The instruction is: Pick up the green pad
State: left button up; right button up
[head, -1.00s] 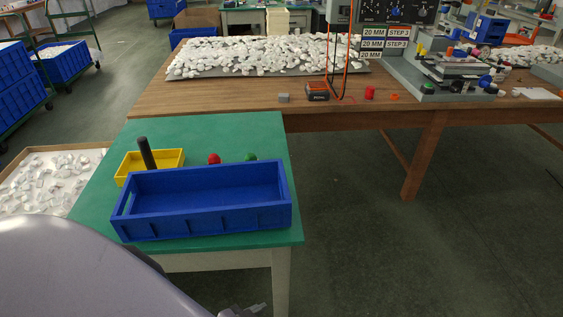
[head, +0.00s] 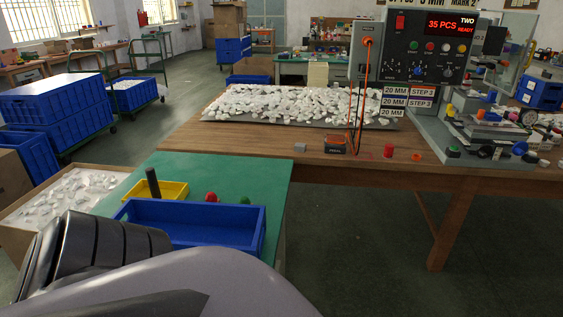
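A small green pad (head: 245,200) shows just above the back rim of a blue bin (head: 190,237) on the green-topped table (head: 270,172). Its lower part is hidden by the bin. A red pad (head: 211,197) stands to its left, also partly hidden. Another small green piece (head: 453,151) sits on the pad printer's base on the wooden table. A dark ribbed arm part of mine and a pale curved part of mine cover the lower left. Neither gripper's fingers are in view.
A yellow tray (head: 172,190) with an upright dark cylinder (head: 153,184) stands behind the blue bin. Open floor lies right of the green table.

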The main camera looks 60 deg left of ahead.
aim_at(244, 199)
jog(key=i+l, duration=0.25)
jog(key=i, duration=0.2)
jog(key=i+l+u, duration=0.1)
jog(key=i, duration=0.4)
jog(key=i+u, duration=0.2)
jog(key=u, duration=0.15)
jog(key=i+l+u, duration=0.1)
jog(key=u, duration=0.25)
jog(key=i+l+u, duration=0.15)
jog(key=u, duration=0.2)
jog(key=i+u, duration=0.2)
jog(key=u, duration=0.2)
jog(key=i+l+u, duration=0.1)
jog(key=u, duration=0.25)
jog(key=i+l+u, duration=0.2)
jog(key=u, duration=0.2)
jog(key=i+l+u, duration=0.15)
jog(key=u, duration=0.35)
jog(key=i+l+u, duration=0.25)
jog(key=u, duration=0.25)
jog(key=i+l+u, duration=0.15)
jog(key=l+u, duration=0.15)
jog(key=i+l+u, duration=0.15)
jog(key=l+u, duration=0.2)
